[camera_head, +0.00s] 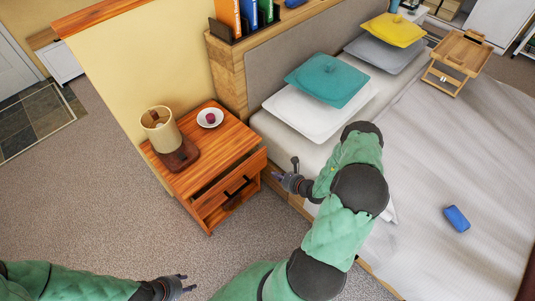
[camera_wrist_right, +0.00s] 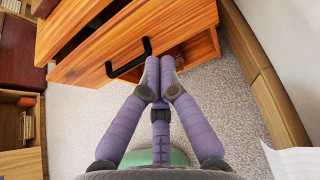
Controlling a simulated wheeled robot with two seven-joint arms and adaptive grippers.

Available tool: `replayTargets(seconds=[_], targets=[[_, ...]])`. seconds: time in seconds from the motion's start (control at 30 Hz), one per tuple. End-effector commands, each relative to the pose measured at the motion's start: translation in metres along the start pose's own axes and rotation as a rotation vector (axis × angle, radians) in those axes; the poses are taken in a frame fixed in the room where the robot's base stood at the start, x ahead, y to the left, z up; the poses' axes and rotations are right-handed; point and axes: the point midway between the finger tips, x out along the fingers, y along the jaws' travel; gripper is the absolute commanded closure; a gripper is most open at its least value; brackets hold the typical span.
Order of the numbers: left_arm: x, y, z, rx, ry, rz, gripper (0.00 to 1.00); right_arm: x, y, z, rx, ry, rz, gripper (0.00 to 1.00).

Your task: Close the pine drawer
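The pine drawer (camera_head: 240,180) is in the orange-brown nightstand (camera_head: 228,140) beside the bed. It stands partly pulled out, with a dark gap behind its front. The drawer front also shows in the right wrist view (camera_wrist_right: 190,33), with its black bar handle (camera_wrist_right: 128,59). My right gripper (camera_head: 277,176) is just to the right of the drawer front. In the right wrist view its purple fingers (camera_wrist_right: 160,65) are together and empty, next to the handle's right end. I cannot tell whether they touch the drawer. My left gripper (camera_head: 186,284) is open and empty, low over the carpet.
A lamp (camera_head: 160,130) and a white saucer (camera_head: 210,117) with a small dark red item stand on the nightstand. The bed (camera_head: 450,150) fills the right side, close to my right arm. Carpet (camera_head: 95,190) is clear left of the nightstand.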

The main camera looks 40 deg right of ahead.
Motion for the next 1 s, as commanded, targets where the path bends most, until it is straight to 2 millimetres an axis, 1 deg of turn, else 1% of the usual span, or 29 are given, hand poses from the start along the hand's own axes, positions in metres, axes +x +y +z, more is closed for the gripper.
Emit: replayTargets(seconds=[0.13, 0.27, 0.7, 0.73, 0.8, 1.0], targets=[[0.001, -0.001, 0.0, -0.001, 0.001, 0.0, 0.6, 0.002, -0.001, 0.0, 0.002, 0.013, 0.001, 1.0], [0.007, -0.003, -0.001, -0.002, 0.001, 0.0, 0.6, 0.016, -0.001, -0.001, 0.0, 0.011, 0.001, 1.0], [0.036, -0.013, -0.002, -0.001, 0.001, 0.0, 0.6, 0.097, -0.001, -0.003, -0.002, 0.01, 0.002, 1.0], [0.038, -0.014, -0.002, -0.001, 0.001, 0.0, 0.6, 0.102, 0.0, -0.003, -0.001, 0.01, 0.002, 1.0], [0.042, -0.015, -0.002, -0.001, 0.001, 0.0, 0.6, 0.111, -0.001, 0.004, -0.002, 0.009, 0.001, 1.0], [0.048, -0.018, -0.002, -0.001, 0.001, 0.0, 0.6, 0.129, -0.001, 0.015, -0.001, 0.01, 0.0, 1.0]])
